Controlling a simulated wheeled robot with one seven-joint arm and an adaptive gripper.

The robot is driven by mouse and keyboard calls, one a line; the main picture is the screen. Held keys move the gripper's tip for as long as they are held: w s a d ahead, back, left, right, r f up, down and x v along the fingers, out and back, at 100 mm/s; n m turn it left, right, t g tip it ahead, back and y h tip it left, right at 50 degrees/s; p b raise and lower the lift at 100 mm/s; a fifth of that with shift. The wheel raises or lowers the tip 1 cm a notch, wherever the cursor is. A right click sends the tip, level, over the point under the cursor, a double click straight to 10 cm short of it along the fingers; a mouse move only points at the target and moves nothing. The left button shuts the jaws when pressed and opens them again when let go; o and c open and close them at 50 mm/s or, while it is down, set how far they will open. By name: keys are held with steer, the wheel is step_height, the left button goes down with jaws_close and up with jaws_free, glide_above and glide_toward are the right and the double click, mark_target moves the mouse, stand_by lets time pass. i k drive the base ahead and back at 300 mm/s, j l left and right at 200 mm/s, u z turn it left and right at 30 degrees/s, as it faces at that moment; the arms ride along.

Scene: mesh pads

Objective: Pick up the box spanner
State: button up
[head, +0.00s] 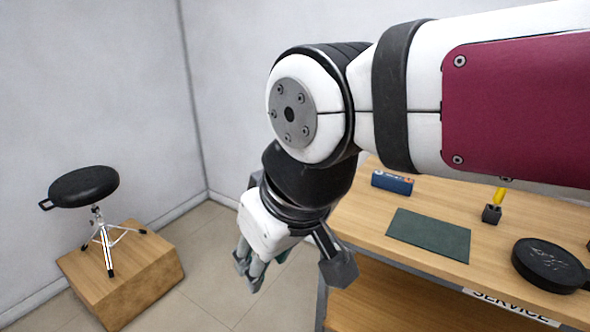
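I cannot clearly pick out a box spanner in the head view. My gripper (297,272) hangs from my arm left of the workbench's near left corner, pointing down. Its fingers are spread wide apart, and I see nothing clearly held between them. A small green patch shows behind the gripper, too hidden to identify. My arm crosses the upper right of the view and hides part of the bench.

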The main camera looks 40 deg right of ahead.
mark_target(497, 202)
steer(key=l+z, duration=0.1)
steer(key=z, duration=2.65)
steer(key=i+j+z, duration=0.2)
steer(key=i, duration=0.3)
steer(key=k+l, duration=0.1)
steer(key=k, duration=0.45)
